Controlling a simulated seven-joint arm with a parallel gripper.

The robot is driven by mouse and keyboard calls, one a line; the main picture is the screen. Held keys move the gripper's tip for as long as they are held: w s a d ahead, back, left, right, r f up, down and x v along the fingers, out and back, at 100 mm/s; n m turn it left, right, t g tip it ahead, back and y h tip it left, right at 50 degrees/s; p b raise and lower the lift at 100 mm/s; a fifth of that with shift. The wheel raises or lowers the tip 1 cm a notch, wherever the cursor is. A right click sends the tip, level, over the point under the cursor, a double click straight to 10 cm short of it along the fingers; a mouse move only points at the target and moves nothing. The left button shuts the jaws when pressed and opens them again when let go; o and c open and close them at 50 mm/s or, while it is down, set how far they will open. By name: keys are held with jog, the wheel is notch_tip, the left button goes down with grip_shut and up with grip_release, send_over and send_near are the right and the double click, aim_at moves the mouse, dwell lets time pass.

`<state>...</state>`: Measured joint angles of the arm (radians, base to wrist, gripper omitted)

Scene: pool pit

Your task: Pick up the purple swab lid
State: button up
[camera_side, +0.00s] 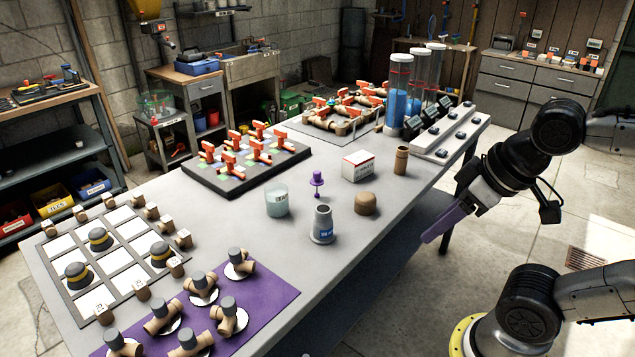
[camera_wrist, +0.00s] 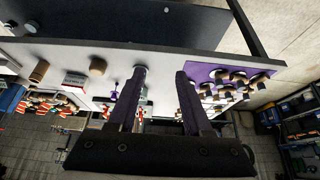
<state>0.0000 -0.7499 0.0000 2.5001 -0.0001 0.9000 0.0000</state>
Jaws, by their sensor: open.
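The purple swab lid (camera_side: 317,180) stands upright on the grey table, a small knob with a thin stem and a wider disc. It sits between a frosted jar (camera_side: 277,202) and a white box, behind a grey metal bottle (camera_side: 323,226). In the wrist view a small purple piece that looks like the lid (camera_wrist: 115,90) shows left of the fingers. My gripper (camera_side: 429,238) has long purple fingers and is off the table's right edge, well apart from the lid. In the wrist view my gripper (camera_wrist: 160,73) is open, with nothing visibly held.
Near the lid are a white box (camera_side: 358,166), a brown rounded cap (camera_side: 366,204) and a brown cylinder (camera_side: 401,159). A black valve board (camera_side: 246,163) is behind left. A purple mat (camera_side: 262,291) with pipe fittings and a grid board (camera_side: 126,238) lie at front left.

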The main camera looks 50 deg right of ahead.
jog(key=shift+o, duration=0.2)
jog(key=shift+o, duration=0.8)
